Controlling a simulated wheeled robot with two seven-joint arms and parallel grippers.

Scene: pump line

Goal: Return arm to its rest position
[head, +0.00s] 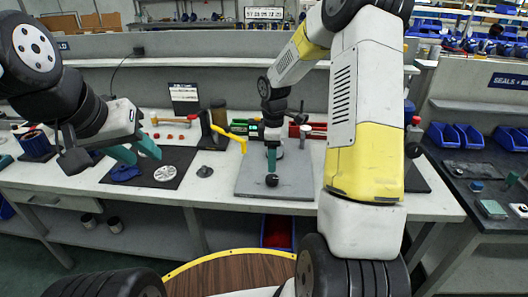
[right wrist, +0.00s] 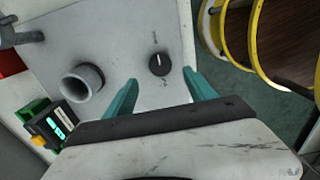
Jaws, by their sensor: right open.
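My right gripper (head: 272,160) is over the grey plate (head: 300,188) on the workbench, with its arm reaching in from the right. In the right wrist view its two teal fingers (right wrist: 160,90) are apart, with nothing held between them. A black round knob (right wrist: 159,64) with a white mark sits on the plate just beyond the fingertips; it also shows in the head view (head: 272,181). I cannot tell whether the fingers touch it. My left gripper (head: 145,158) hangs above the dark mat (head: 145,187), its teal fingers apart and empty.
A grey pipe stub (right wrist: 82,82) stands on the plate beside the knob. A yellow hooked bar (head: 232,134) rises behind. A white disc (head: 167,173) and blue cloth (head: 125,173) lie on the mat. A wooden round top (head: 235,275) with a yellow rim is below in front.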

